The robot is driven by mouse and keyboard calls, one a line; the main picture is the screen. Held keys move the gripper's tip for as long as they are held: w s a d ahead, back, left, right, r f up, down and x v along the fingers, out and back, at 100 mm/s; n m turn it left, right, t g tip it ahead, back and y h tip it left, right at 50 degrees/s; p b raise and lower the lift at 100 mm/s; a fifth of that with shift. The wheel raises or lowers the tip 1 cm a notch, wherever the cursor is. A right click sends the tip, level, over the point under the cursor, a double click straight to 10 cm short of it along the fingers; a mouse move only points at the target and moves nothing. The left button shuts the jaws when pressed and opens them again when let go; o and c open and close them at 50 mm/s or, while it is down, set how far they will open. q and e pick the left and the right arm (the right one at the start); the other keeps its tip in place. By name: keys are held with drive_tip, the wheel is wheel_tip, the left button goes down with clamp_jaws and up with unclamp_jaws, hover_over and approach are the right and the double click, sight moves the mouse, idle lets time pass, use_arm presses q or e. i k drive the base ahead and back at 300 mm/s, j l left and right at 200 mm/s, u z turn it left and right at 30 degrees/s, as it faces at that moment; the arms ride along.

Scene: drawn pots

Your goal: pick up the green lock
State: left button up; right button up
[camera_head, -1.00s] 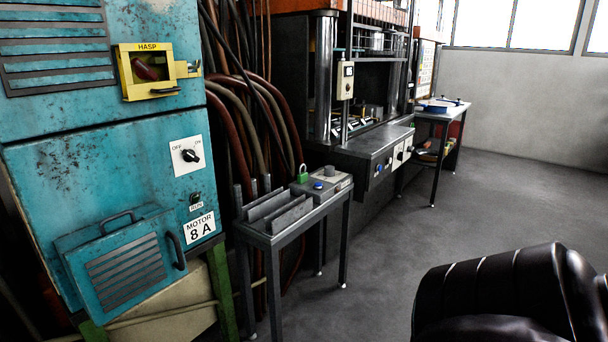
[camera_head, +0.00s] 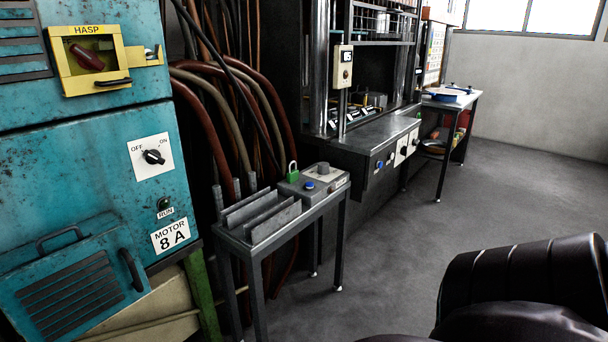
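The green lock (camera_head: 292,175) is a small padlock with a pale shackle pointing up. It stands at the back edge of a grey control box (camera_head: 314,182) on a small metal stand, left of the box's round grey knob. Neither of my grippers shows in the head view. Dark, ribbed rounded shapes at the lower right may be parts of my own arm.
The metal stand (camera_head: 258,253) also carries grey upright slots. A blue cabinet (camera_head: 90,160) with a yellow hasp box (camera_head: 88,60) stands at the left. Hoses (camera_head: 236,108) hang behind the stand. A press bench (camera_head: 362,142) stands beyond. Open floor (camera_head: 390,235) lies to the right.

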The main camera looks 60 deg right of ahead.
sight(293, 176)
drive_tip(key=l+z, duration=0.1)
drive_tip(key=z, duration=1.65)
drive_tip(key=i+l, duration=0.25)
drive_tip(key=i+l+u, duration=0.1)
drive_tip(key=l, duration=0.3)
drive_tip(key=i+l, duration=0.35)
drive_tip(key=i+l+u, duration=0.1)
drive_tip(key=l, duration=0.3)
drive_tip(key=i+l, duration=0.55)
drive_tip(key=l, duration=0.2)
drive_tip(key=i+l+u, duration=0.1)
drive_tip(key=l, duration=0.25)
drive_tip(key=i, duration=0.1)
